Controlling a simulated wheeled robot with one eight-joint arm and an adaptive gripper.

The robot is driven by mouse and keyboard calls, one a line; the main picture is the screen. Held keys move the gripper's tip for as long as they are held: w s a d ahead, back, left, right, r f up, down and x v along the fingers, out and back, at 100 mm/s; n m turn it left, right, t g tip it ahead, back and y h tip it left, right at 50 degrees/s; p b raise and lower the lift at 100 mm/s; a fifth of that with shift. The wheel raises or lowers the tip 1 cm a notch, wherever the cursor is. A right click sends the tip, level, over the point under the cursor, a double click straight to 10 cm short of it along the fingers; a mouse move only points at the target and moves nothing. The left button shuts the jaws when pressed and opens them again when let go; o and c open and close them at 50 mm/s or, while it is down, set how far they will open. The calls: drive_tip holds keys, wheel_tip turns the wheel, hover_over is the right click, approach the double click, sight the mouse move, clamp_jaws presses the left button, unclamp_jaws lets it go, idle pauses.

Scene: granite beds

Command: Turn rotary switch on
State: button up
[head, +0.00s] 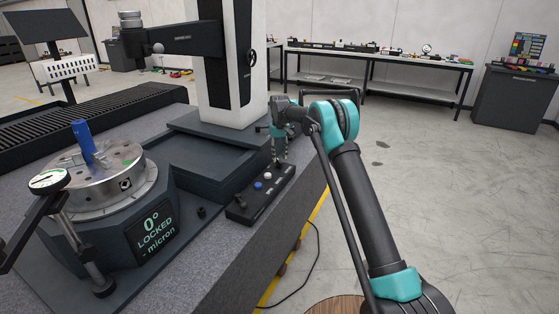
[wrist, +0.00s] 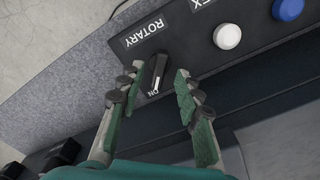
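The rotary switch (wrist: 155,72) is a black knob on a dark panel, beside a label reading ROTARY. A white mark shows at the knob's lower end, close to the small word ON. My gripper (wrist: 157,74) is open, with one finger on each side of the knob. Gaps show between the fingers and the knob, so it is not gripped. In the head view my gripper (head: 278,158) points down over the far end of the black control box (head: 248,208). The knob is too small to make out there.
A white button (wrist: 227,36) and a blue button (wrist: 288,9) sit beside the switch on the same panel. A round metal rotary table (head: 118,180) with a blue cylinder (head: 84,139) stands left. A dark machine column (head: 229,60) rises behind the box.

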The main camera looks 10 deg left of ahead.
sight(280, 161)
wheel_tip(280, 161, up, 9)
idle(0.3)
drive_tip(key=s+d+r+m+t, duration=0.2)
drive_tip(key=s+d+r+m, duration=0.15)
drive_tip(key=s+d, duration=1.65)
drive_tip(key=s+d+f, duration=0.4)
drive_tip(key=s, duration=0.6)
drive_tip(key=s+d+f+m+t, duration=0.1)
drive_tip(key=s+d+f, duration=0.3)
drive_tip(key=s, duration=0.7)
drive_tip(key=s+d+f+m+t, duration=0.1)
drive_tip(key=s+d+f, duration=0.3)
drive_tip(key=s, duration=0.6)
drive_tip(key=shift+s+d, duration=0.25)
drive_tip(key=shift+d, duration=0.1)
drive_tip(key=shift+r, duration=0.1)
